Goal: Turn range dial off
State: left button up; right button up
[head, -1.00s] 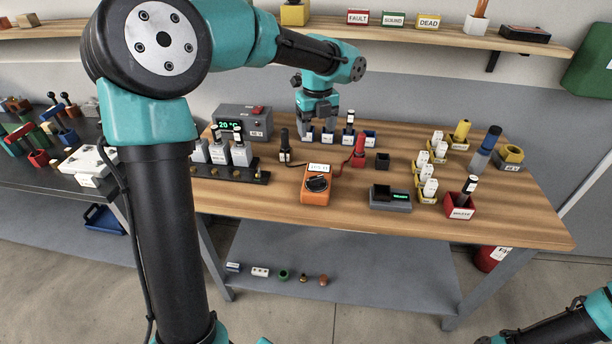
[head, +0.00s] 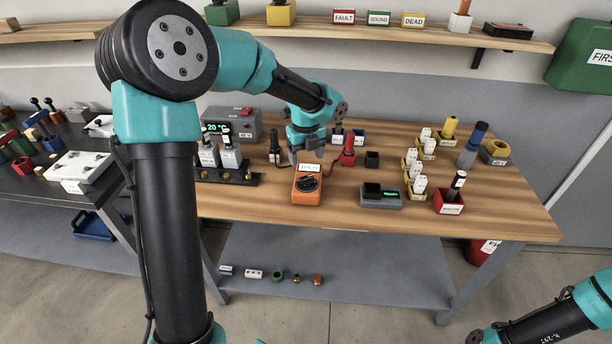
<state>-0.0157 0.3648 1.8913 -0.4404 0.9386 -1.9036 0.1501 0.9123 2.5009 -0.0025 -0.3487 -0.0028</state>
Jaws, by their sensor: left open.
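The orange multimeter (head: 306,196) lies on the wooden workbench, with a label on its upper part. Its black range dial (head: 307,184) is on its face; the pointer's exact setting is too small to read. My left gripper (head: 306,158) is open, pointing down just behind and above the top edge of the meter. It holds nothing that I can see, and the wrist hides part of the fingers and things behind. My right arm shows at the lower right, and its end (head: 476,336) is low, far from the bench top; its jaws cannot be made out.
A black probe (head: 275,150) stands left of the meter and a red probe (head: 348,152) right, with a red lead. A black rack (head: 228,177) with grey cells is left. The bench front is clear.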

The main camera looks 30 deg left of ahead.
aim_at(307, 180)
pick_arm(q)
notch_tip(307, 180, down, 8)
dwell(0.4)
jog(key=shift+c, duration=0.3)
jog(key=c, duration=0.9)
jog(key=shift+o, duration=0.2)
